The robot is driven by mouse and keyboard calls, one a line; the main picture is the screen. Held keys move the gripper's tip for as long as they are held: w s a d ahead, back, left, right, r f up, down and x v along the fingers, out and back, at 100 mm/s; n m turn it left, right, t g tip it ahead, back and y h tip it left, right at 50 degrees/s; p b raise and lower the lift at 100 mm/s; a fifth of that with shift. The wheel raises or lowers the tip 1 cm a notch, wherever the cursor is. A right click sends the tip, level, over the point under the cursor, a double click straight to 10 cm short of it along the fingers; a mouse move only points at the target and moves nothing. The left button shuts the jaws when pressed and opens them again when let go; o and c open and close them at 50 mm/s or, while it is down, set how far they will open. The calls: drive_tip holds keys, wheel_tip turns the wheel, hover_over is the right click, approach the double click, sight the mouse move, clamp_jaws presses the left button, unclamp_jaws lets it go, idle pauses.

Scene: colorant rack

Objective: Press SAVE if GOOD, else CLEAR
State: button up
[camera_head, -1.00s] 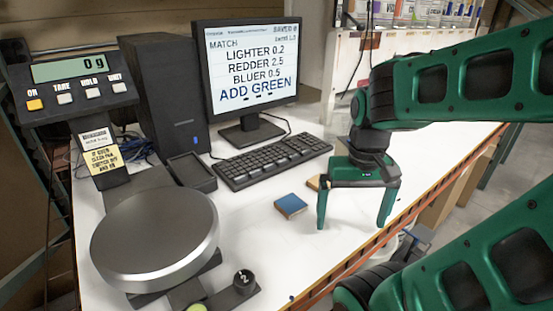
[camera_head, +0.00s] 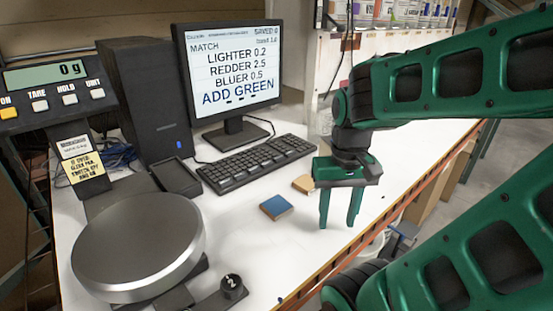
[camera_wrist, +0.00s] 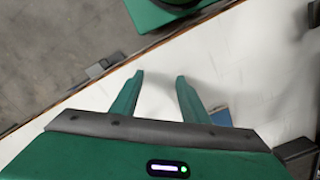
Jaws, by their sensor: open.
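The monitor (camera_head: 228,75) stands at the back of the bench and reads MATCH, LIGHTER 0.2, REDDER 2.5, BLUER 0.5, ADD GREEN. The word GOOD is not legible on it. A black keyboard (camera_head: 257,163) lies in front of the monitor; its key labels are too small to read. My gripper (camera_head: 338,224) is open and empty, pointing down over the white bench, right of and in front of the keyboard. In the wrist view its two fingers (camera_wrist: 155,90) are apart with only bench between them.
A blue block (camera_head: 276,207) and a tan block (camera_head: 303,184) lie between keyboard and gripper. The scale's round pan (camera_head: 140,245) is at left, its display (camera_head: 45,75) reading 0 g. A black computer tower (camera_head: 150,110) stands behind.

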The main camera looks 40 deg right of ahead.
clamp_jaws()
idle(1.3)
